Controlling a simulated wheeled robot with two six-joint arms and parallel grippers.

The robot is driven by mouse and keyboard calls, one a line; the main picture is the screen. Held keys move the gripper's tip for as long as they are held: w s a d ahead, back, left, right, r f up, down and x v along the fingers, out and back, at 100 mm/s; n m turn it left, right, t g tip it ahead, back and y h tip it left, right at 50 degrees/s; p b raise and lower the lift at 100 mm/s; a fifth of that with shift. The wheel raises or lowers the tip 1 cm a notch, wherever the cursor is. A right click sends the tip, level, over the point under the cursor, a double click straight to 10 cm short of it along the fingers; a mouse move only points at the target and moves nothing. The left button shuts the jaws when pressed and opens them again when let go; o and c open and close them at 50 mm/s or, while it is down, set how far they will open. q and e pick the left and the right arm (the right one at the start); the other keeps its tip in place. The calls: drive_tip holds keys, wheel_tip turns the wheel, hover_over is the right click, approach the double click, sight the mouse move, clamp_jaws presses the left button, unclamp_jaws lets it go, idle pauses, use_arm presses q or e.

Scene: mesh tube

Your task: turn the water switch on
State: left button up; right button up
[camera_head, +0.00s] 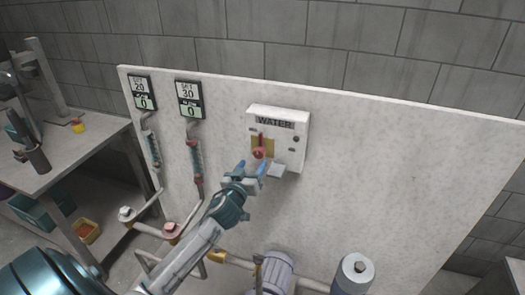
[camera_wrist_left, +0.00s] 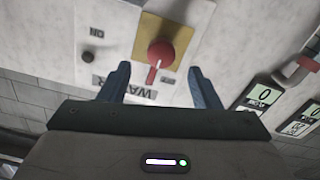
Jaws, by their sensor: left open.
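The water switch is a red lever with a round red knob (camera_head: 258,153) on a yellow plate (camera_head: 269,148). It sits in a white box labelled WATER (camera_head: 291,125) on the upright pale panel. My left gripper (camera_head: 252,169) is open just below and in front of the knob, its blue fingers pointing at the box. In the left wrist view the red knob (camera_wrist_left: 160,52) lies between and beyond the two open fingers (camera_wrist_left: 158,80), with no contact visible. The lever's stem points to the WATER label side. ON and OFF marks flank the plate. My right gripper is not in view.
Two digital displays (camera_head: 189,99) with gauge tubes and pipes stand left of the box. A dark round button (camera_head: 296,139) is on the box. Below are pipes and a grey-blue motor (camera_head: 277,274). A workbench (camera_head: 72,158) stands at left. The panel's right side is clear.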

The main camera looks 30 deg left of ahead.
sight(258, 155)
use_arm(q)
drive_tip(key=p+x, duration=0.2)
drive_tip(key=x, duration=0.4)
drive_tip(key=shift+a, duration=0.1)
drive_tip(key=shift+w+a, duration=0.2)
drive_tip(key=shift+w, duration=0.5)
drive_tip(key=shift+f, duration=0.1)
drive_tip(key=c, duration=1)
